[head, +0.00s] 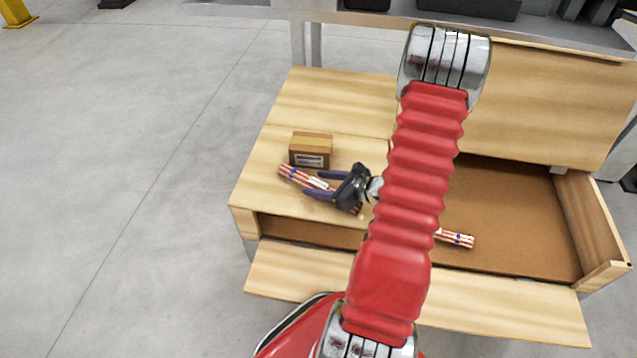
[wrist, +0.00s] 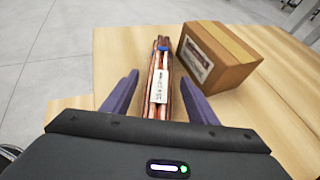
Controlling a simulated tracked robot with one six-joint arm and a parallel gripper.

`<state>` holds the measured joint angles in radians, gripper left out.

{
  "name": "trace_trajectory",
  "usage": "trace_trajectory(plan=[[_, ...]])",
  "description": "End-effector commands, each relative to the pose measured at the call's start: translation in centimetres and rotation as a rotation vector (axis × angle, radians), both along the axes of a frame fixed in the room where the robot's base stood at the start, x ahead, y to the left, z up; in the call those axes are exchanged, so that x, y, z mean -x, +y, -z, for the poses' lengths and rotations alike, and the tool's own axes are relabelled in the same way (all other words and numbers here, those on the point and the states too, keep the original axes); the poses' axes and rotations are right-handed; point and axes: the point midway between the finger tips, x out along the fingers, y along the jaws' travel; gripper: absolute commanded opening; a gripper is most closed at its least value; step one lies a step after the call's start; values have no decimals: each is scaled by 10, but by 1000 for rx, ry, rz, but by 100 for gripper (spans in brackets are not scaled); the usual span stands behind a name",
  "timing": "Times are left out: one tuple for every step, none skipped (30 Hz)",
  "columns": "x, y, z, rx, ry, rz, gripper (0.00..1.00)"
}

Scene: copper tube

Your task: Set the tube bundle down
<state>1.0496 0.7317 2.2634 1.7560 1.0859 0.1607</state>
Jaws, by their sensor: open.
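A copper tube bundle (head: 304,178) with blue bands and a white label lies on the light wooden top at the left, in front of a small cardboard box. My gripper (head: 320,184) is open, with its purple fingers on either side of the bundle. In the wrist view the bundle (wrist: 161,85) runs lengthwise between the spread fingers of my gripper (wrist: 160,92), with gaps at both sides. The bundle's near end is hidden by the gripper body in the wrist view.
The cardboard box (head: 311,150) stands close beside the bundle; it also shows in the wrist view (wrist: 215,57). Another tube bundle (head: 455,239) lies in the open wooden compartment (head: 530,225), partly behind my arm. The wooden top (head: 330,95) behind the box is clear.

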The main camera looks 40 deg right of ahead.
Motion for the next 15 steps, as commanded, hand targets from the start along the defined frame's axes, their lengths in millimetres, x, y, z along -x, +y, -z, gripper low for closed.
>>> trace_trajectory(plan=[[4,-2,-2,0,0,2,53],[7,-3,-4,0,0,3,53],[11,-4,-6,0,0,3,53],[14,-5,-7,0,0,3,53],[18,-6,-9,1,0,4,53],[23,-7,-12,1,0,4,53],[26,-8,-13,2,0,4,53],[30,-9,-15,2,-1,4,53],[35,-11,-18,2,-1,4,53],[39,-12,-20,2,-2,4,53],[43,-13,-22,2,-2,4,53],[48,-14,-24,1,0,4,53],[52,-15,-26,1,-1,4,53],[55,-16,-28,1,-1,4,53],[60,-17,-31,2,-2,4,53]])
